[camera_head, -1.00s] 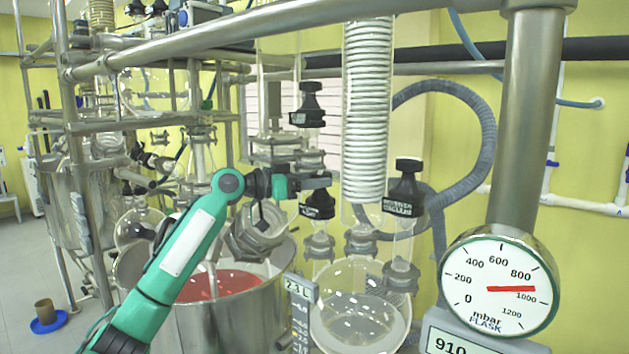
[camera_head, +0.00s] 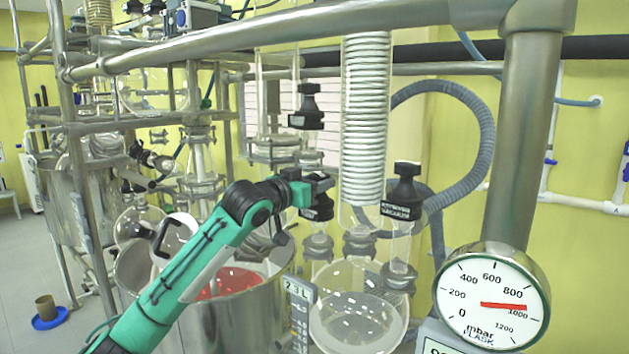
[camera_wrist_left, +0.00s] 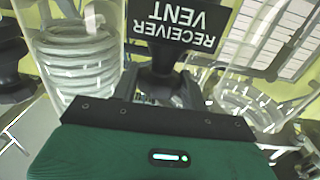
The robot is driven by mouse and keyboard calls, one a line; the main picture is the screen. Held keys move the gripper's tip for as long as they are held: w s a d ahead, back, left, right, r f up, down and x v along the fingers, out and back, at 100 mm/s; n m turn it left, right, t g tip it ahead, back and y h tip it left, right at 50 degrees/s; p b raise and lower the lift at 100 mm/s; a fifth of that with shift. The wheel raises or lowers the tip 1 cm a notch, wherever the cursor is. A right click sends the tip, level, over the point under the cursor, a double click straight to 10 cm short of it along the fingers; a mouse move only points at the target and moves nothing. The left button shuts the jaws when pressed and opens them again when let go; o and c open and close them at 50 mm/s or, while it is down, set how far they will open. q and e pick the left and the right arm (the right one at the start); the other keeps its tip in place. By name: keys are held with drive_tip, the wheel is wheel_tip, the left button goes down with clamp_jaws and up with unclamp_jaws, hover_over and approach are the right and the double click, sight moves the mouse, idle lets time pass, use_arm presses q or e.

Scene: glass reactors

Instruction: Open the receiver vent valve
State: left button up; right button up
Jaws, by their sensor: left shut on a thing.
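The receiver vent valve (camera_head: 318,208) is a black knob on glass, in the middle of the head view. In the left wrist view its label (camera_wrist_left: 180,25) reads "RECEIVER VENT" upside down, with its dark stem below. My left gripper (camera_head: 318,183) is at the top of this knob, shut on it; the fingers hide its upper part. The gripper's green body (camera_wrist_left: 150,150) fills the bottom of the wrist view. The clear receiver flask (camera_head: 358,310) is below the valve. My right gripper is not in view.
Another black valve (camera_head: 403,195) stands close on the right, and one more (camera_head: 308,108) is above. A glass coil column (camera_head: 366,120) stands between them. A round "mbar FLASK" gauge (camera_head: 490,295) points between 800 and 1000. A metal vessel (camera_head: 232,315) holds red liquid.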

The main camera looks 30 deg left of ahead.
use_arm(q)
drive_tip(key=n+y, duration=0.2)
drive_tip(key=y, duration=0.2)
drive_tip(key=shift+d+n, duration=0.25)
drive_tip(key=shift+n, duration=0.15)
drive_tip(key=shift+d+n+g+y, duration=0.1)
drive_tip(key=shift+n+g+y, duration=0.25)
drive_tip(key=shift+n+y, duration=0.8)
drive_tip(key=shift+d+n+g+y, duration=0.1)
drive_tip(key=shift+n+g+y, duration=0.35)
drive_tip(key=shift+y, duration=1.2)
drive_tip(key=shift+n, duration=0.3)
drive_tip(key=o, duration=0.9)
drive_tip(key=shift+a, duration=0.1)
drive_tip(key=shift+o, duration=0.5)
drive_tip(key=shift+a, duration=0.1)
drive_tip(key=shift+f, duration=0.1)
